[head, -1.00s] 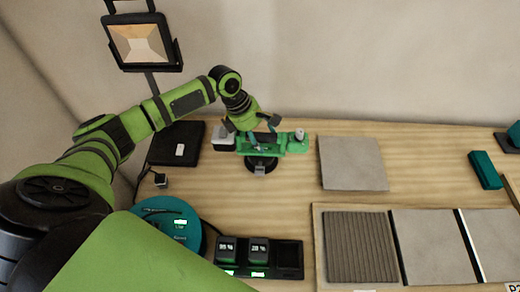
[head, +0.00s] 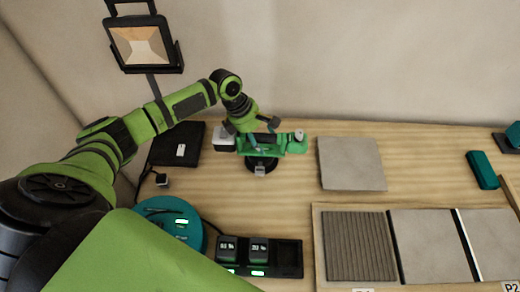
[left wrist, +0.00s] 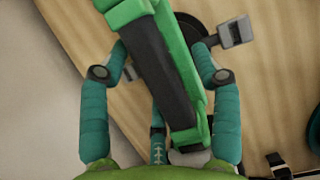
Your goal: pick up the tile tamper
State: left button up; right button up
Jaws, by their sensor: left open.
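The tile tamper (head: 296,146) is a green tool with a dark grip, a pale block at its left end and a black round base below. It stands on the wooden bench near the back wall. My left gripper (head: 256,138) is at the tamper from above, open. In the left wrist view, the tamper's green body with its black grip (left wrist: 160,70) runs slantwise between the two teal fingers of the left gripper (left wrist: 162,65). I cannot tell whether the fingers touch it. My right gripper is out of view.
A grey tile (head: 351,164) lies right of the tamper. A dark pad (head: 174,146) lies to its left. In front are a teal round device (head: 166,222) and a charger (head: 287,260) with two batteries. Tiles in a frame (head: 430,245) fill the front right. A teal block (head: 483,169) lies at the right.

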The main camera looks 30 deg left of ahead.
pick_arm(q)
jog(key=shift+c, duration=0.4)
grip_shut()
jog(key=shift+r, duration=0.1)
